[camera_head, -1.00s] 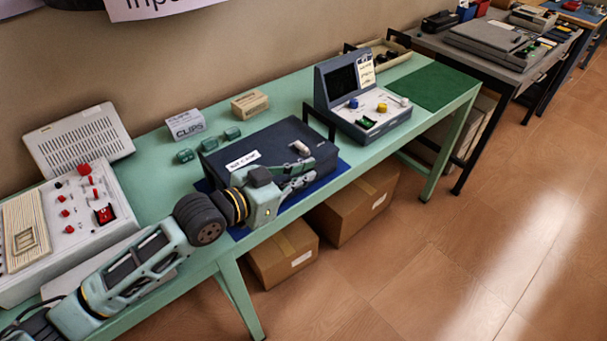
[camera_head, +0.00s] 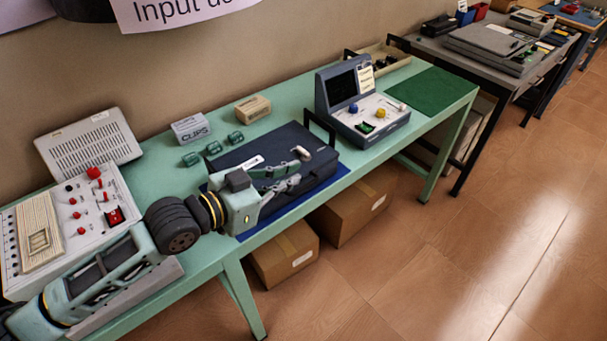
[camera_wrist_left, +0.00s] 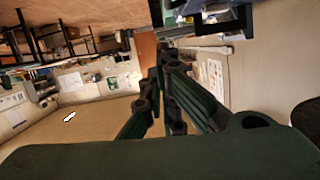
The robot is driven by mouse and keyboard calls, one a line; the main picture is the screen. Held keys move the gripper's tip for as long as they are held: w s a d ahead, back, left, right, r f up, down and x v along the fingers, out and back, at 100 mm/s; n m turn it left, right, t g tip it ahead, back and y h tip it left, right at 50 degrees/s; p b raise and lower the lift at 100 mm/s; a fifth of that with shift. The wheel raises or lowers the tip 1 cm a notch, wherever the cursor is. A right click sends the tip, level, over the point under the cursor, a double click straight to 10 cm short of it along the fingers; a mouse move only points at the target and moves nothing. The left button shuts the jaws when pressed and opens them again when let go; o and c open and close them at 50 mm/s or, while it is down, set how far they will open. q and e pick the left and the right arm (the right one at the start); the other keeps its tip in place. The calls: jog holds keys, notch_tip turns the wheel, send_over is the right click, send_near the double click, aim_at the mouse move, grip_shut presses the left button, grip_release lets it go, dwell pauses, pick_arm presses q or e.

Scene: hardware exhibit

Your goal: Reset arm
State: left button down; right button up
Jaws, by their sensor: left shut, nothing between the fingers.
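My left gripper (camera_head: 294,178) reaches in from the left in the head view. It is over the front of the dark blue case (camera_head: 270,148) on the green table (camera_head: 160,183). Its fingers are together with nothing held between them. From this angle I cannot tell whether they touch the case. In the left wrist view the gripper's dark green fingers (camera_wrist_left: 163,70) come together in the middle, with the room seen sideways behind them. My right gripper is not in view.
A white panel with red knobs (camera_head: 70,215) stands at left, partly behind my arm. A clips box (camera_head: 190,129), a tan box (camera_head: 252,110) and a grey console (camera_head: 330,105) stand on the table. Cardboard boxes (camera_head: 285,253) sit below. The floor at right is clear.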

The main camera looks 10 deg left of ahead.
pick_arm(q)
jog(key=v, duration=0.4)
jog(key=shift+s+a+r, duration=0.1)
jog(key=shift+s+a, duration=0.05)
jog(key=s+a+f+n+g+y, duration=0.1)
jog(key=s+f+n+y, duration=0.1)
jog(key=s+f+y, duration=0.3)
jog(key=s+f+n+g, duration=0.1)
jog(key=s+f, duration=0.1)
jog(key=f, duration=0.5)
jog(key=s+a+f+n+g+y, duration=0.25)
jog(key=s+a+f, duration=0.2)
jog(key=s, duration=0.35)
jog(key=s+a+f+n+g+y, duration=0.2)
jog(key=s+a+f+g+y, duration=0.15)
jog(key=s+f, duration=0.3)
jog(key=s+f+g, duration=0.1)
jog(key=s+f, duration=0.2)
jog(key=f, duration=2.3)
jog(key=s+a+f+g, duration=0.1)
jog(key=s+a+f, duration=0.2)
jog(key=s+f, duration=1.1)
jog(key=shift+s+f+h, duration=0.3)
jog(key=shift+s+f, duration=0.1)
jog(key=shift+s, duration=0.75)
